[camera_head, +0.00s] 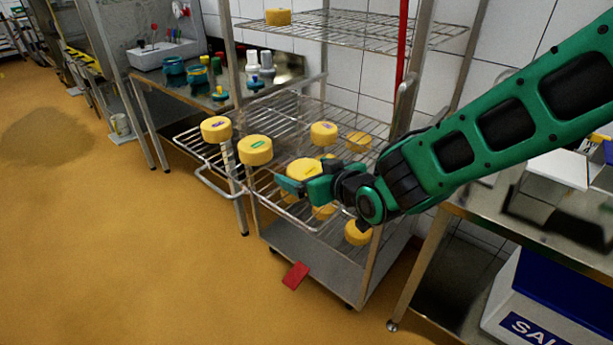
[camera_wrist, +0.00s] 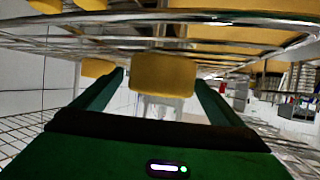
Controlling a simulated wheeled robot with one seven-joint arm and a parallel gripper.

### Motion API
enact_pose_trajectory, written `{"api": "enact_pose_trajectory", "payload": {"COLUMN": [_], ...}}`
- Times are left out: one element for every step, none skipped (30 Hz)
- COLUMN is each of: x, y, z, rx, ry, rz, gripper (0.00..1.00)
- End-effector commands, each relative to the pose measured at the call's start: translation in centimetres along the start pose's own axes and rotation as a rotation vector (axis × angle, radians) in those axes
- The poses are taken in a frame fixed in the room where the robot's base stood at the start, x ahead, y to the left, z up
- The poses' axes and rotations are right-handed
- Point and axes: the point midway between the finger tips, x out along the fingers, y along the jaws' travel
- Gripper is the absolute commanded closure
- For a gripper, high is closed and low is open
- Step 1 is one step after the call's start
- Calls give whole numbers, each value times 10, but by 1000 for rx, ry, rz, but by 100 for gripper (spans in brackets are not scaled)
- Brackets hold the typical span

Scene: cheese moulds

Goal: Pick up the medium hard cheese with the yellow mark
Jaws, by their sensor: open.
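My gripper (camera_head: 303,181) is open at the wire rack, its fingers by a round yellow cheese (camera_head: 303,167) on the pulled-out shelf. I cannot make out a yellow mark on this cheese. In the wrist view a yellow cheese (camera_wrist: 163,75) shows between and just beyond my two fingertips; whether they touch it I cannot tell. On the same level are a cheese with a green mark (camera_head: 255,149), a cheese with a purple mark (camera_head: 216,129) and a cheese with a reddish-purple mark (camera_head: 323,132).
The rack's wire shelf (camera_head: 203,152) has a metal front rail. Further cheeses lie lower, one at the right (camera_head: 357,233), and one stands on the top shelf (camera_head: 278,17). A red object (camera_head: 296,275) lies below. A steel table (camera_head: 190,98) with coloured containers stands left.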

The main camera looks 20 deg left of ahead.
Motion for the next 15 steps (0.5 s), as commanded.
{"api": "enact_pose_trajectory", "payload": {"x": [3,4,6,6,6,6,6,6,6,6,6,6,6,6,6], "y": [0,0,0,0,0,0,0,0,0,0,0,0,0,0,0], "z": [0,0,0,0,0,0,0,0,0,0,0,0,0,0,0], "rx": [0,0,0,-1,-1,-1,-1,0,0,0,0,0,0,0,0], "ry": [0,0,0,0,0,0,0,0,0,0,0,0,0,0,0], "rz": [0,0,0,0,0,0,0,1,1,1,1,1,1,1,1], "gripper": [8,8,8,8,8,8,8,8,8,13,20,30,37,44,52]}}
